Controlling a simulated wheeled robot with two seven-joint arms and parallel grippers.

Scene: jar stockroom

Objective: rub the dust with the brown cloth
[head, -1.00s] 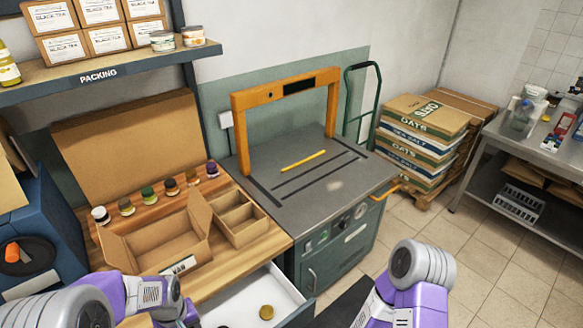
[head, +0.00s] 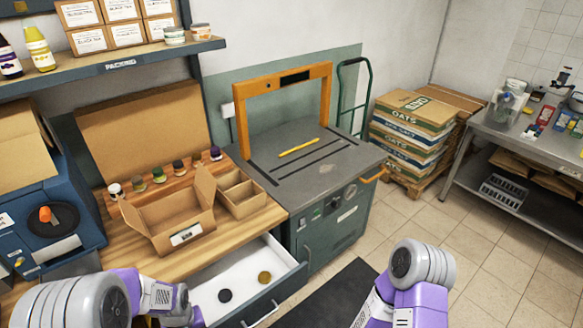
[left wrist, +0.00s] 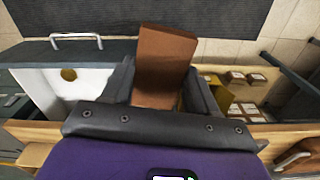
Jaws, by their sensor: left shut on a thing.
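The brown cloth (left wrist: 164,62) shows in the left wrist view as a flat, folded-looking brown piece. My left gripper (left wrist: 160,85) is shut on it, with a dark finger on each side. In the head view my left forearm is at the lower left; its gripper and the cloth are hidden or out of frame. A faint pale patch, perhaps the dust (head: 325,168), lies on the grey top of the strapping machine (head: 350,155), right of the slots. My right arm shows at the lower right, but its gripper is out of frame.
An orange arch (head: 283,82) and a yellow stick (head: 298,147) are on the machine. An open drawer (head: 215,278) holds a black and a gold disc. An open carton (head: 175,215), a divided box (head: 240,195) and several small jars stand on the wooden bench.

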